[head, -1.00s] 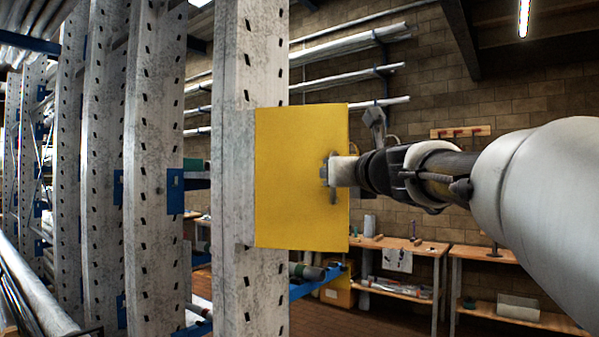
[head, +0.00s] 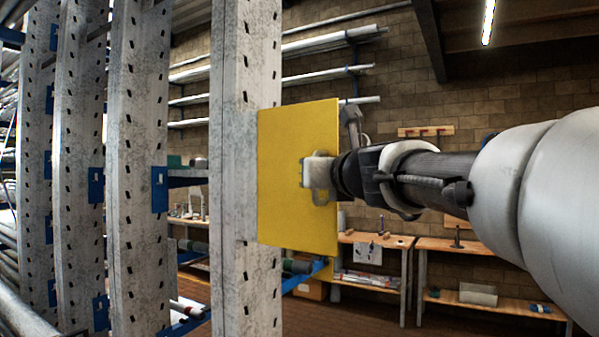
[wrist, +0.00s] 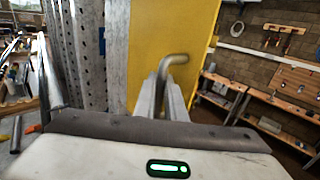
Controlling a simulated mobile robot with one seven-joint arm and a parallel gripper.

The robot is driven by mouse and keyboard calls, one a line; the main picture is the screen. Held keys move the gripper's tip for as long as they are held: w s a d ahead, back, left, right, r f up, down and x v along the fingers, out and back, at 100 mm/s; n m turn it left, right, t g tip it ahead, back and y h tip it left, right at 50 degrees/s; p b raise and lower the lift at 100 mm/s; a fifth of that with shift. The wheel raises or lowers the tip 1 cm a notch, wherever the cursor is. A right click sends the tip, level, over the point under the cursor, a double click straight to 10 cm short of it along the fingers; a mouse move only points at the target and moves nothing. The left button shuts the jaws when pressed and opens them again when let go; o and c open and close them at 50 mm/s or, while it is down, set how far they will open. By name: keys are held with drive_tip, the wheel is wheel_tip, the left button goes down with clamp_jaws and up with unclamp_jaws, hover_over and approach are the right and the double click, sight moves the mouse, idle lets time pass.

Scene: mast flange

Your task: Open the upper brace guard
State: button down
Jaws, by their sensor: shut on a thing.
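The upper brace guard is a flat yellow panel (head: 285,150) beside a grey perforated upright (head: 246,60), with its left edge at the post. Its right edge looks nearer to me, so it stands at an angle. My gripper (head: 314,178) is at the panel's right half, shut on a grey bar handle (wrist: 172,64). In the wrist view the bent handle rises between my fingers (wrist: 165,97), with the yellow panel (wrist: 150,25) behind it. The gripper partly hides the handle in the head view.
More perforated uprights (head: 138,120) and blue brackets (head: 160,188) stand to the left. Wooden workbenches (head: 455,245) line the brick wall (head: 540,120) at the right. Pipes lie on wall racks (head: 320,78) behind. A blue arm (head: 305,278) shows below the panel.

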drive_tip(key=shift+s+a, duration=0.65)
drive_tip(key=shift+a, duration=0.25)
drive_tip(key=c, duration=2.1)
unclamp_jaws()
drive_tip(key=shift+d, duration=0.1)
drive_tip(key=p+v, duration=0.3)
drive_tip(key=v, duration=1.4)
drive_tip(key=shift+s+p, duration=0.15)
drive_tip(key=shift+p, duration=0.25)
